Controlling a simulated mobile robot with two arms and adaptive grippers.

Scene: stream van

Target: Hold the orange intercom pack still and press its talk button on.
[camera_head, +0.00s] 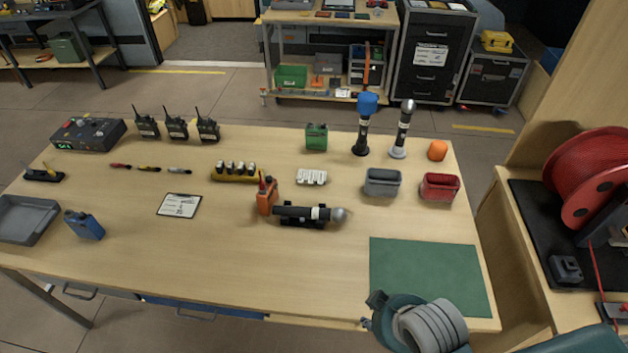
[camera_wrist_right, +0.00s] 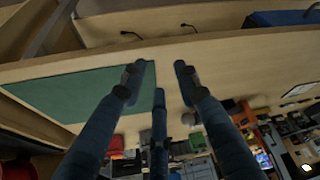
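The orange intercom pack (camera_head: 267,198) stands upright near the middle of the table, touching or just beside the left end of a black microphone (camera_head: 300,212) in a cradle. Its talk button is too small to make out. My right gripper (camera_head: 372,310) is at the table's front edge, by the green mat's lower left corner and well short of the pack. In the right wrist view, my right gripper (camera_wrist_right: 159,78) has its blue fingers spread, with nothing between them. The pack cannot be made out there. My left gripper is not in view.
The green mat (camera_head: 430,275) is bare. A blue pack (camera_head: 84,225) and a grey tray (camera_head: 25,220) are at the left, with a clipboard (camera_head: 180,205) between them and the orange pack. Grey (camera_head: 383,183) and red (camera_head: 440,187) bins stand at the right. The table's front middle is clear.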

